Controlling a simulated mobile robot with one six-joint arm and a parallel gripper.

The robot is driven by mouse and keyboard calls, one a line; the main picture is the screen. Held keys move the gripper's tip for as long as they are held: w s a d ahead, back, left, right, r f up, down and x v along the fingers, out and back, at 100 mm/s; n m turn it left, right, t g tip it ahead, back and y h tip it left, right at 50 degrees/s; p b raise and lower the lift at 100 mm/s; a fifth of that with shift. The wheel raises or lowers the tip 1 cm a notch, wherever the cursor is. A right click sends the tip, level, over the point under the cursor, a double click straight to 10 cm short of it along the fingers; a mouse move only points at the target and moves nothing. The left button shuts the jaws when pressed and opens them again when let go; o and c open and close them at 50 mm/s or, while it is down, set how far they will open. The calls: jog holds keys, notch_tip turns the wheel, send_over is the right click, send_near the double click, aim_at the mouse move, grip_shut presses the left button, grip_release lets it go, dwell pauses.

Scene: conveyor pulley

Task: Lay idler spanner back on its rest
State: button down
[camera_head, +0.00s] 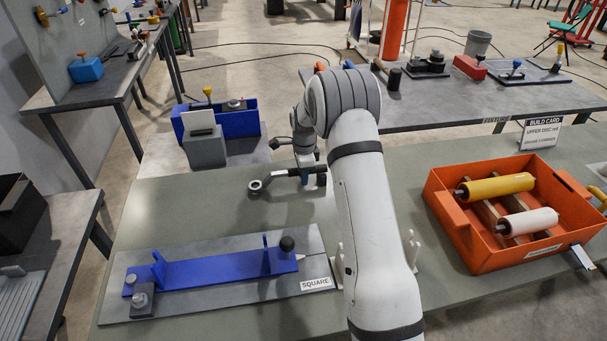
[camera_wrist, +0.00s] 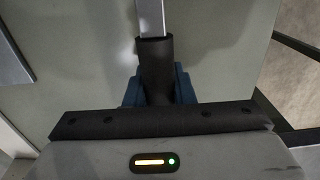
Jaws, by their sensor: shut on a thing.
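The idler spanner (camera_head: 257,186) has a dark ring head at its left end and a grey shank running right to a dark handle. My gripper (camera_head: 306,177) is shut around the handle, over the far part of the green-grey table. In the wrist view, the blue fingers of my gripper (camera_wrist: 158,88) lie on both sides of the dark handle of the spanner (camera_wrist: 156,62), with its grey shank pointing up the picture. Two pale upright prongs, a left one (camera_head: 338,264) and a right one (camera_head: 411,248), show on either side of my arm. They may be the rest; my arm hides what lies between them.
A blue fixture (camera_head: 215,284) on a grey plate labelled SQUARE lies at front left. An orange bin (camera_head: 463,235) with yellow and white rollers stands at right. A blue box (camera_head: 236,122) and grey block (camera_head: 205,149) stand at far left.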

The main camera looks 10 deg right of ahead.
jog(key=shift+f, duration=0.45)
jog(key=c, duration=1.1)
grip_release()
jog(key=shift+c, duration=0.2)
jog(key=shift+r+p, duration=1.75)
jog(key=shift+r, duration=2.25)
